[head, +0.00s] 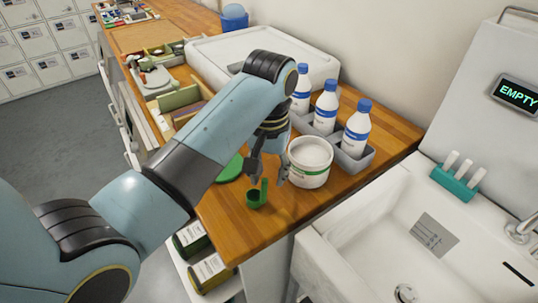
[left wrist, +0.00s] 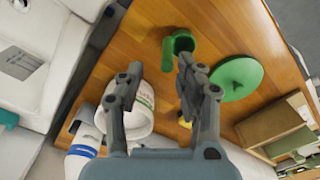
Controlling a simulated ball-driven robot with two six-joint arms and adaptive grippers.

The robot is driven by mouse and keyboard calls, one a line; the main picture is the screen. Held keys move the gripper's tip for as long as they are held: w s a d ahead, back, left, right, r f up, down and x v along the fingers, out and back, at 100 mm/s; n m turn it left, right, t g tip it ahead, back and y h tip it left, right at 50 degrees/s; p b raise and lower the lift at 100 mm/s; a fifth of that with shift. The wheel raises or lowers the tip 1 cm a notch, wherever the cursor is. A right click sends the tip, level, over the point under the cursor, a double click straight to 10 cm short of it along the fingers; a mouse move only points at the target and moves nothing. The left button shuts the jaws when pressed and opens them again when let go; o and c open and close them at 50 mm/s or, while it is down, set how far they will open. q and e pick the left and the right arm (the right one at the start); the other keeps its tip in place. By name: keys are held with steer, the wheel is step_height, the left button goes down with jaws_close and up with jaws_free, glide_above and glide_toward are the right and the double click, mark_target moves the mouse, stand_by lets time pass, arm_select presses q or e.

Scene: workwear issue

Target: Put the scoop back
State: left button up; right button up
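My left gripper (head: 269,178) is open and empty above the scoop. My right gripper is not in view.
Several blue-capped bottles (head: 326,107) stand in a grey tray (head: 354,163) behind the tub. A white sink (head: 400,245) adjoins on the right, below an "EMPTY" display (head: 518,95). Boxes and a white case (head: 215,55) fill the far counter. Bare wood surrounds the scoop.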

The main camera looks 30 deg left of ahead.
arm_select(q)
step_height(320, 180, up, 7)
steer(key=shift+b, duration=0.35)
steer(key=shift+f, duration=0.15)
